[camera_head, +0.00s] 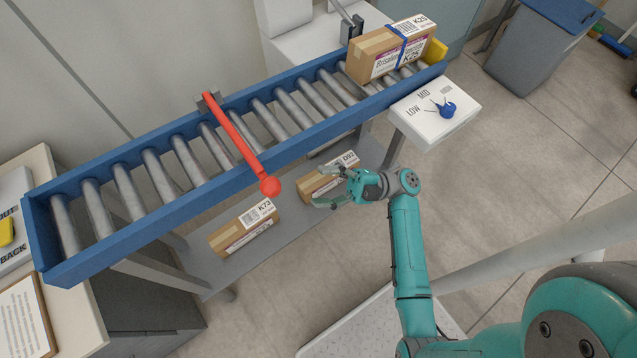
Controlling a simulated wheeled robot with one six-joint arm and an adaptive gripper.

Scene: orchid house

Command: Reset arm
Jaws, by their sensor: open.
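My gripper (338,189) is at the middle of the head view, at the end of my teal arm. Its fingers are spread and point left, with nothing seen between them. It shows in front of the roller conveyor's near side, over part of the box marked D92 (318,186) on the lower shelf. I cannot tell whether it touches that box. The arm is bent, its forearm running down from the gripper toward the bottom right.
A blue-framed roller conveyor (160,217) crosses the view, with a red bar (240,143) across it. A box marked K25 (378,56) sits at its right end. A white LOW-MID-HIGH control box (422,117) is right of my gripper. Box K73 (236,236) is on the lower shelf.

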